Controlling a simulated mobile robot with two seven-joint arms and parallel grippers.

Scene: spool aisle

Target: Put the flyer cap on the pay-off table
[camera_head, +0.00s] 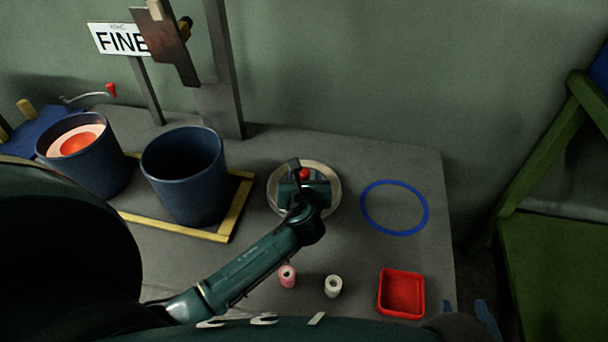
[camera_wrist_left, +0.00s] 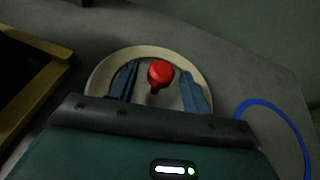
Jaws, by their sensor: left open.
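The flyer cap appears to be the pale round disc (camera_head: 332,203) with a red knob (camera_head: 304,174), lying on the grey pay-off table (camera_head: 370,158). My left gripper (camera_head: 305,183) is directly over it and hides much of the disc. In the left wrist view the pale rim (camera_wrist_left: 101,75) shows behind the fingers, and the red knob (camera_wrist_left: 161,73) stands between the two blue fingers of my left gripper (camera_wrist_left: 160,88). The fingers are apart, with gaps on both sides of the knob. My right gripper (camera_head: 468,312) shows partly at the lower right, its blue fingertips apart and empty.
A blue ring (camera_head: 427,208) marks clear table right of the disc. A red tray (camera_head: 402,294), a pink spool (camera_head: 287,276) and a white spool (camera_head: 333,286) sit in front. Two blue tubs (camera_head: 185,185) (camera_head: 95,175), a yellow frame (camera_head: 236,205) and a post stand left and behind.

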